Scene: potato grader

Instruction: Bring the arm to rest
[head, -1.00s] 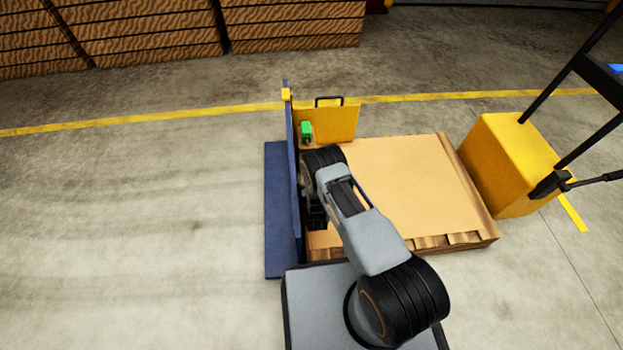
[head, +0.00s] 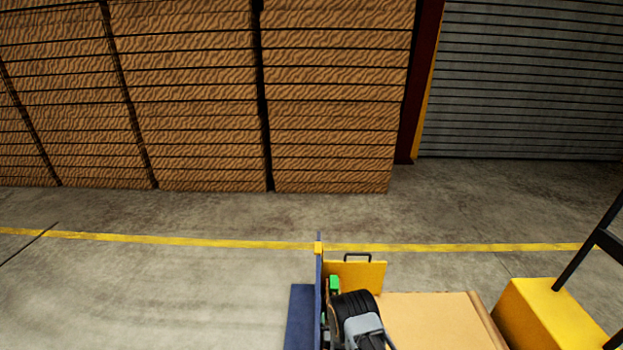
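My arm shows at the bottom edge of the head view, with a black joint and a grey link reaching over the left side of a pallet with a tan flat top (head: 432,322). My gripper cannot be made out; it is hidden behind the arm or out of the picture. Just beyond the arm stands a yellow panel (head: 367,274) with a black handle. A small green block (head: 334,283) shows in front of that panel, close to the black joint.
A blue upright panel (head: 318,291) runs along the left of the arm, close to it. A yellow truck body (head: 545,320) stands at the right. Tall brown stacks (head: 330,110) and a grey shutter (head: 530,80) close the back. The floor at left is clear.

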